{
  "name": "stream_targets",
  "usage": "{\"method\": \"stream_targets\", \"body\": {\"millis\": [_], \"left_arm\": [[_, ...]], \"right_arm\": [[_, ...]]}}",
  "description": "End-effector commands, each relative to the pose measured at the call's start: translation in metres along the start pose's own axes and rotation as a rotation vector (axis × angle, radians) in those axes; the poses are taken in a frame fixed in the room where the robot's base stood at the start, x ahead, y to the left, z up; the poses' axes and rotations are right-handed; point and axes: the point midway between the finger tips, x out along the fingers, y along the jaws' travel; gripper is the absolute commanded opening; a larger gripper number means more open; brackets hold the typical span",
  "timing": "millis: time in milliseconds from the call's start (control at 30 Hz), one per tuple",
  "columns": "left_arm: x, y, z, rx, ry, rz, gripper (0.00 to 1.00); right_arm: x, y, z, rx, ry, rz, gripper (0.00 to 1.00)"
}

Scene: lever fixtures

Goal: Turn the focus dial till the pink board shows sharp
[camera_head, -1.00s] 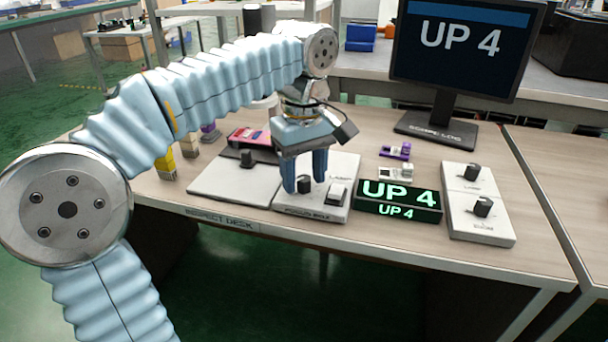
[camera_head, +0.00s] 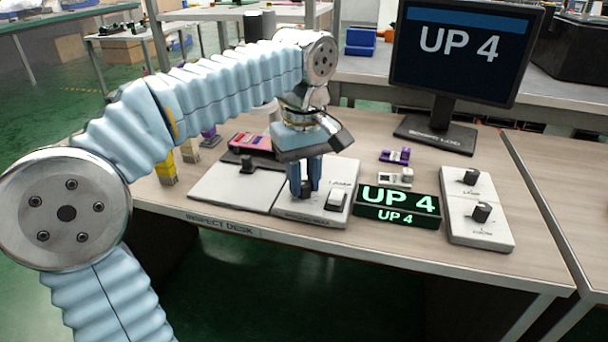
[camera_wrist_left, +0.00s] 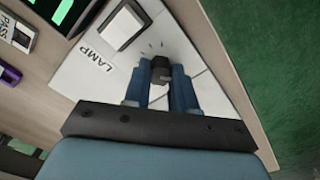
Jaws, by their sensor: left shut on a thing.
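My left gripper (camera_head: 305,186) points down at the focus box (camera_head: 318,217), a pale plate at the desk's front. Its blue fingers are shut on the dark focus dial (camera_wrist_left: 160,70), one on each side, in the left wrist view. In the head view the fingers hide part of the dial. The pink board (camera_head: 252,143) lies on a dark holder behind the left plate. The monitor (camera_head: 462,50) and the low sign (camera_head: 398,206) both read "UP 4" in clear letters. My right gripper is out of view.
The lamp rocker switch (camera_head: 337,201) is close to the right of the gripper. A white panel with two dark knobs (camera_head: 480,212) is further right. Small purple and white parts (camera_head: 394,156) lie behind the sign.

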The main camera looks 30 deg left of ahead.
Motion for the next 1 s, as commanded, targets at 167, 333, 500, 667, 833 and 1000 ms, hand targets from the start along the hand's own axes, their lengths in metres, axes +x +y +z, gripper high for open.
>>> {"method": "stream_targets", "body": {"millis": [167, 333, 500, 667, 833, 1000], "left_arm": [[-0.003, 0.000, 0.000, 0.125, 0.000, -0.001, 0.00], [-0.003, 0.000, 0.000, 0.281, -0.001, -0.001, 0.00], [-0.003, 0.000, 0.000, 0.444, 0.000, -0.001, 0.00], [-0.003, 0.000, 0.000, 0.596, 0.000, 0.000, 0.00], [-0.003, 0.000, 0.000, 0.757, 0.000, 0.000, 0.00], [-0.002, 0.000, 0.000, 0.918, -0.001, -0.001, 0.00]], "right_arm": [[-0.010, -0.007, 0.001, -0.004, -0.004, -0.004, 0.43], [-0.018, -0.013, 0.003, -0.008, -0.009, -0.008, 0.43], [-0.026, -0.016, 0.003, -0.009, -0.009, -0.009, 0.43], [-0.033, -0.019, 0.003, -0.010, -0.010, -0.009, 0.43], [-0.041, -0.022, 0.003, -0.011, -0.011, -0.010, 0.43], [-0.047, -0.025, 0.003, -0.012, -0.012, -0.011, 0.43]]}}
